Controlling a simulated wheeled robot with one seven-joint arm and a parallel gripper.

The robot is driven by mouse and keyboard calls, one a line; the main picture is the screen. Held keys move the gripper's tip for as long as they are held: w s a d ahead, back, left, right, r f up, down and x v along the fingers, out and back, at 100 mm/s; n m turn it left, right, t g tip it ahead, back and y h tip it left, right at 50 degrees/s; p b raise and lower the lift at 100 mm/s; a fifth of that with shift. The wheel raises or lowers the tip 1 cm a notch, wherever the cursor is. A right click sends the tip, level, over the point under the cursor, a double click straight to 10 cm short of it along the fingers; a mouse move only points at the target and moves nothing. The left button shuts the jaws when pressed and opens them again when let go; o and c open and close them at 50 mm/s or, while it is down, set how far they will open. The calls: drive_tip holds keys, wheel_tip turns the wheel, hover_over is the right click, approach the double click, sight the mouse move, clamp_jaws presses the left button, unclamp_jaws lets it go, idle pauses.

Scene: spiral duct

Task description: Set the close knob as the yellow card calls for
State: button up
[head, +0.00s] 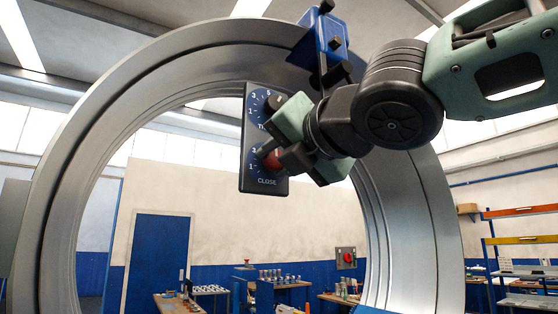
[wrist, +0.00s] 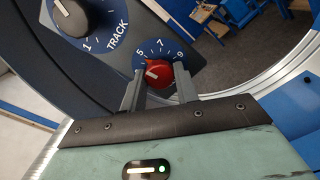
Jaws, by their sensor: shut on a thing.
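The close knob is the red knob (head: 271,159) on the lower dial, marked CLOSE, of a dark control panel (head: 249,182). In the wrist view the red knob (wrist: 162,77) sits between the two fingers of my gripper (wrist: 158,86), which is shut on it. Its white mark points left and slightly up, near or just below the 5. The 5, 7 and 9 show; the fingers hide the lower part of the dial. In the head view my gripper (head: 276,152) covers much of the panel's right side. No yellow card can be made out.
The TRACK knob (wrist: 70,17) is on the dial above, close beside my gripper. A large metal ring (head: 60,220) surrounds the panel. A blue clamp (head: 325,38) sits on the ring's top, near my arm. Workbenches and shelves stand far behind.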

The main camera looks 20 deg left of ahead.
drive_tip(key=shift+m+b, duration=3.55)
drive_tip(key=shift+m, duration=5.05)
drive_tip(key=o, duration=1)
drive_tip(key=shift+c, duration=0.2)
drive_tip(key=b+v, duration=0.7)
drive_tip(key=v, duration=1)
drive_tip(key=shift+s, duration=0.25)
